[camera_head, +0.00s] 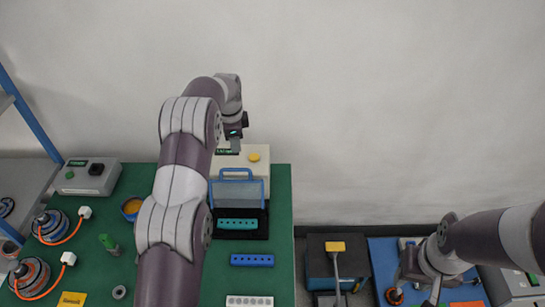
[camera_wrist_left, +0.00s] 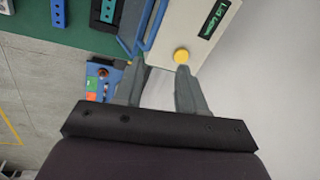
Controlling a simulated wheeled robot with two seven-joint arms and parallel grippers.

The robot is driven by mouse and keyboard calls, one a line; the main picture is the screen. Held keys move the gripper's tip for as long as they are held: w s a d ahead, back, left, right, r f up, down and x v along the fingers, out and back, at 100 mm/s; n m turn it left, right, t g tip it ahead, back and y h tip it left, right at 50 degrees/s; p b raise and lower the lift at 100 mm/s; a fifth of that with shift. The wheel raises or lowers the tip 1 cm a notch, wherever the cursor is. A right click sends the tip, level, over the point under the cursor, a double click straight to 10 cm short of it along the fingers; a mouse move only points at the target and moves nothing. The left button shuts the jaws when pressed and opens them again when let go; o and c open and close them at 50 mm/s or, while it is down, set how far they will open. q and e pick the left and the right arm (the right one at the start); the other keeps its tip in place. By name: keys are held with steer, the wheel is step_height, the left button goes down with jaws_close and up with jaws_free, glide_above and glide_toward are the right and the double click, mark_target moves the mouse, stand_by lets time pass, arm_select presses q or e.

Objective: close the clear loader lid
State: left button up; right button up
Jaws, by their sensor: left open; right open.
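The clear loader lid (camera_head: 238,192) has a blue frame and a blue handle (camera_head: 236,170). It stands raised at the back of a dark tray (camera_head: 264,230), which holds a teal strip (camera_head: 238,223). Behind it is the cream loader box (camera_head: 230,162) with a yellow button (camera_head: 253,157). My left gripper (camera_head: 236,147) is above the box, behind the lid, partly hidden by its arm. In the left wrist view its fingers (camera_wrist_left: 158,73) are apart and empty, near the yellow button (camera_wrist_left: 181,56) and the blue lid frame (camera_wrist_left: 152,25). My right gripper (camera_head: 420,285) is far right, small and partly hidden.
A blue strip (camera_head: 252,260) and a white strip (camera_head: 249,301) lie in front of the tray on the green table (camera_head: 278,200). Wheel hubs with orange cables (camera_head: 30,275), a grey control box (camera_head: 88,176) and an orange-filled bowl (camera_head: 131,207) are left. A wall stands behind.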

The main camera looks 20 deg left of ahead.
arm_select(q)
steer(key=s+m, duration=0.2)
steer(key=b, duration=0.2)
glide_toward(235, 169)
steer(key=f+p, duration=0.1)
steer(key=f, duration=0.1)
steer(key=w+f+p, duration=0.1)
steer(key=f, duration=0.1)
steer(key=f+p, duration=0.1)
steer(key=f, duration=0.2)
steer(key=shift+w+a, duration=0.2)
steer(key=shift+a, duration=0.05)
steer(key=shift+w+d+f, duration=0.15)
steer(key=shift+f, duration=0.3)
jaws_close()
arm_select(e)
steer(key=shift+s+a+r, duration=0.3)
steer(key=shift+a+r, duration=0.25)
steer(key=shift+r, duration=0.2)
